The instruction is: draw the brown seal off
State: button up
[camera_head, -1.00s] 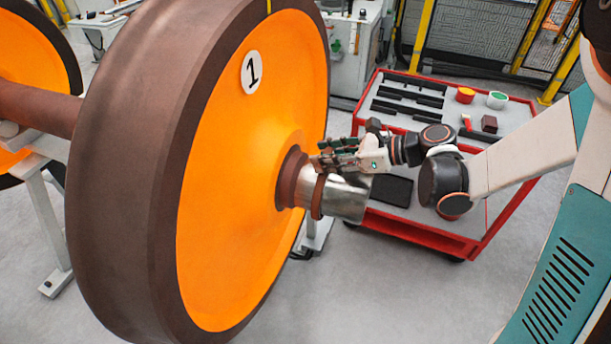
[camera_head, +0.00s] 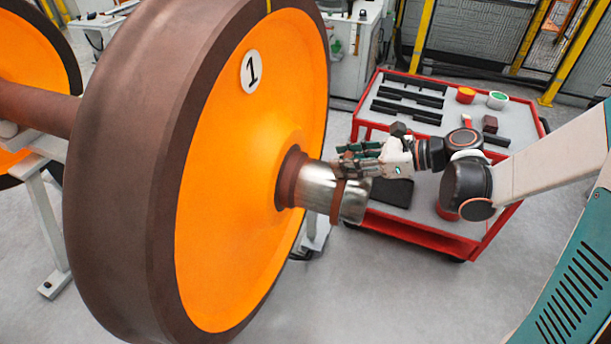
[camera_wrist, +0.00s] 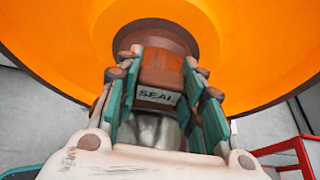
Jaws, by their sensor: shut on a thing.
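The brown seal (camera_head: 337,201) is a ring around the silver axle journal (camera_head: 317,186), near its outer end. In the wrist view the seal (camera_wrist: 162,72) carries a white label reading SEAL and sits between the green finger pads. My gripper (camera_head: 345,168) is shut on the seal's upper part from the right side. The gripper also shows in the wrist view (camera_wrist: 160,98). Bare silver journal shows between the seal and the brown hub collar (camera_head: 290,178) of the orange wheel (camera_head: 245,180), marked 1. The seal's far side is hidden.
A red cart (camera_head: 440,240) with a grey top stands behind my gripper. It holds black bars (camera_head: 408,104), a red-and-yellow cup (camera_head: 466,95), a green-and-white cup (camera_head: 497,100) and a brown block (camera_head: 490,124). Floor in front of the journal is clear.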

jog(key=shift+s+d, duration=0.3)
jog(key=shift+d, duration=0.5)
jog(key=shift+s+d, duration=0.25)
jog(key=shift+d, duration=0.5)
jog(key=shift+s+d, duration=0.3)
jog(key=shift+d, duration=0.5)
jog(key=shift+s+d+b, duration=0.15)
jog(key=shift+s+d, duration=0.1)
jog(key=shift+d, duration=0.45)
jog(key=shift+s+d+b, duration=0.15)
jog(key=shift+s+d, duration=0.1)
jog(key=shift+d, duration=0.45)
jog(key=shift+s+d+b, duration=0.15)
jog(key=shift+s+d, duration=0.1)
jog(key=shift+d, duration=0.45)
